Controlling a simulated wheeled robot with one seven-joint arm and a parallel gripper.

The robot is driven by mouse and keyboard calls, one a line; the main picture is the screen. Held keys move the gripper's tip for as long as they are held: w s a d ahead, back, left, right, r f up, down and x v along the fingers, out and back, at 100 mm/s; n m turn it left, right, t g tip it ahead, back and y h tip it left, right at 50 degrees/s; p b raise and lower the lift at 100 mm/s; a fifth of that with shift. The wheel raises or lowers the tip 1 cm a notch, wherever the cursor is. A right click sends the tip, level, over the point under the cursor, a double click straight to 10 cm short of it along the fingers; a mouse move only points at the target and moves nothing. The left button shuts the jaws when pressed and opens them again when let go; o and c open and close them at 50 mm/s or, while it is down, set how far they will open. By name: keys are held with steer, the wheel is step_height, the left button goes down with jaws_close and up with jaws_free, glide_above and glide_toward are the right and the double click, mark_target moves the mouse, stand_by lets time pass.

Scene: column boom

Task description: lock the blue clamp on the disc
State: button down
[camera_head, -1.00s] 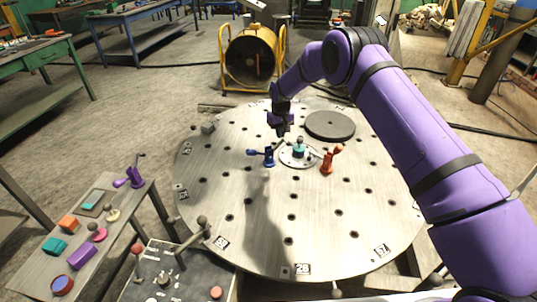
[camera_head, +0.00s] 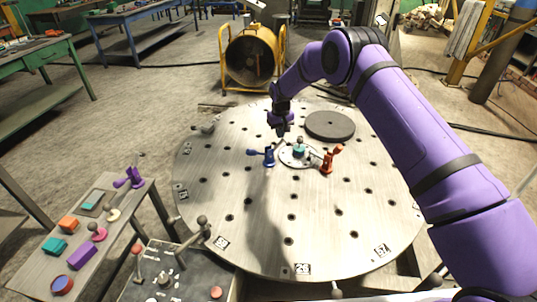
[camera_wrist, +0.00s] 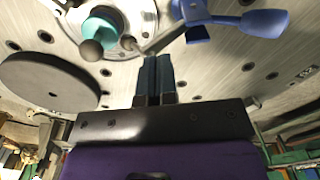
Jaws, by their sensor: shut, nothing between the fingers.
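The blue clamp (camera_head: 268,157) stands on the round table beside the small light disc (camera_head: 293,161), on its left. Its blue handle points left, away from the disc. In the wrist view the blue clamp (camera_wrist: 198,14) is at the top, its handle (camera_wrist: 262,22) reaching right. A teal piece (camera_head: 299,149) sits on the disc; it also shows in the wrist view (camera_wrist: 99,32). An orange clamp (camera_head: 327,163) stands at the disc's right. My gripper (camera_head: 281,133) is above and behind the blue clamp, with its fingers (camera_wrist: 158,62) together and empty, apart from the clamp.
The round table (camera_head: 250,225) has many holes and numbered plates. A dark round plate (camera_head: 330,125) lies behind the disc. A side bench (camera_head: 130,215) with coloured blocks is at left, and a lever panel (camera_head: 185,275) in front. The table's front half is clear.

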mark_target(282, 141)
steer(key=shift+f, duration=0.2)
stand_by(0.4)
steer(key=shift+d+f, duration=0.15)
steer(key=shift+f, duration=0.35)
steer(key=shift+f, duration=0.2)
steer(key=shift+w+d+f, duration=0.1)
steer(key=shift+d+f, duration=0.05)
steer(key=shift+f, duration=0.6)
steer(key=shift+d+f, duration=0.15)
steer(key=shift+f, duration=0.55)
steer(key=shift+r, duration=3.55)
